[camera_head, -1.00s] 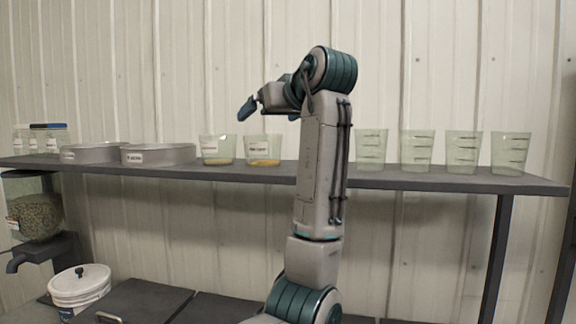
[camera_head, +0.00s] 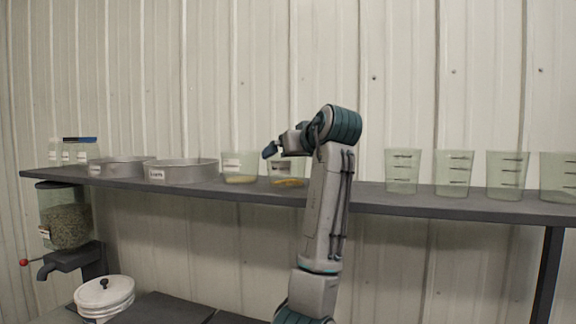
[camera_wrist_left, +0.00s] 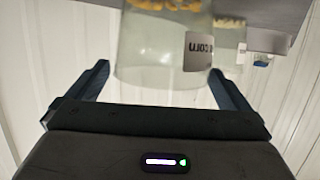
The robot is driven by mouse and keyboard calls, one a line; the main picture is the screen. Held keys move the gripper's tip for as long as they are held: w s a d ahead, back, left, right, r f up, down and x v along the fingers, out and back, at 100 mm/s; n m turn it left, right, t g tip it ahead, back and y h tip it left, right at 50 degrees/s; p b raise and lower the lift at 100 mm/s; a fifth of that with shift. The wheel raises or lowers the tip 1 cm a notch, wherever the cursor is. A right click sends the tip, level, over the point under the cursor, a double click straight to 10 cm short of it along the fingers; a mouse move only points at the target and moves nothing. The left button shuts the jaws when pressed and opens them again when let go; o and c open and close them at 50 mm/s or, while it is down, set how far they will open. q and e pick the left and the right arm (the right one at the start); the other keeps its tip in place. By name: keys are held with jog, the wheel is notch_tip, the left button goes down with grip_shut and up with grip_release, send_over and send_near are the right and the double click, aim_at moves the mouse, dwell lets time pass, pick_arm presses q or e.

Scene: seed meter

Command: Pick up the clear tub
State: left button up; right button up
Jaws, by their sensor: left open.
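A clear tub (camera_head: 287,183) with a label and yellow contents stands on the shelf, partly hidden by my left gripper (camera_head: 272,150), which is just above and in front of it. In the left wrist view the tub (camera_wrist_left: 155,50) appears upside down, with a label reading "corn" and yellow pieces at the top of the picture. It lies between the spread fingers of the left gripper (camera_wrist_left: 160,68), which is open. Whether the fingers touch it cannot be told. My right gripper is not in view.
Another labelled tub (camera_head: 240,167) stands close on the left. Two round metal pans (camera_head: 180,171) and lidded jars (camera_head: 78,151) are farther left on the shelf (camera_head: 420,205). Several empty clear tubs (camera_head: 453,173) stand on the right. A white bucket (camera_head: 104,297) is below.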

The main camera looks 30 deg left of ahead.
pick_arm(q)
jog(key=shift+s+p+x, duration=0.25)
jog(key=shift+p+x, duration=0.1)
jog(key=shift+x, duration=1.1)
jog(key=shift+d, duration=0.15)
jog(key=c, duration=0.6)
jog(key=shift+a, duration=0.2)
